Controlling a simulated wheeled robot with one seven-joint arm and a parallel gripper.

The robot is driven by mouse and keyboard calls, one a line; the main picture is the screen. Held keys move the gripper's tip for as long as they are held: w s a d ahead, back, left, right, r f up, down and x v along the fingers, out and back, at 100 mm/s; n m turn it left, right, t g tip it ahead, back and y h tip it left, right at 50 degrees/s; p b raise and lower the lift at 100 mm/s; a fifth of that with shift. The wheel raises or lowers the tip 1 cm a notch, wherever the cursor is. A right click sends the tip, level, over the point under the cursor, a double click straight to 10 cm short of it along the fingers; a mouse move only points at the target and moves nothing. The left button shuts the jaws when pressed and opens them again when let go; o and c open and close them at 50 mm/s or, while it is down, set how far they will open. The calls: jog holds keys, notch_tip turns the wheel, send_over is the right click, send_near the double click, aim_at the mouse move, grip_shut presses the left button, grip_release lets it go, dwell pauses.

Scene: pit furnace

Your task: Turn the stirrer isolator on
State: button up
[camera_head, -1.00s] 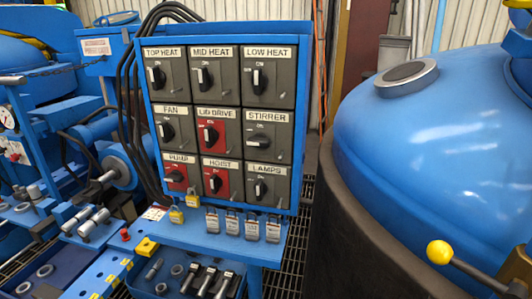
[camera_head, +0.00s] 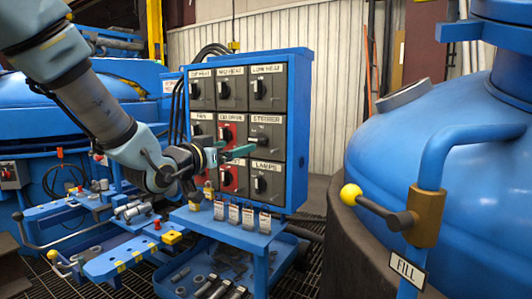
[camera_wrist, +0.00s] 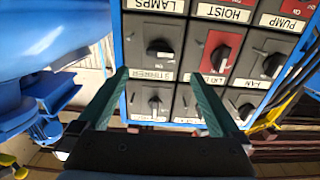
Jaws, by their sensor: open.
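The stirrer isolator (camera_head: 266,133) is a black rotary switch on a grey plate, at the right of the panel's middle row. In the wrist view, which is upside down, its dark handle (camera_wrist: 160,47) lies roughly sideways above its STIRRER label. My gripper (camera_head: 244,152) is open and empty in front of the panel, its green fingers pointing at the stirrer column. In the wrist view the two fingertips (camera_wrist: 157,74) are spread apart, with the stirrer switch beyond them. I see no contact. The fingers partly cover the lower middle of the panel in the head view.
The red lid drive isolator (camera_wrist: 218,52) is beside the stirrer, with the low heat switch (camera_head: 262,89) above and the lamps switch (camera_head: 262,185) below. A large blue vessel (camera_head: 440,160) stands at right.

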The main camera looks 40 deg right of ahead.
aim_at(256, 141)
jog(key=p+x, duration=0.1)
jog(key=x, duration=0.9)
jog(key=shift+w+d, duration=0.1)
jog(key=shift+d, duration=0.2)
jog(key=c, duration=1.4)
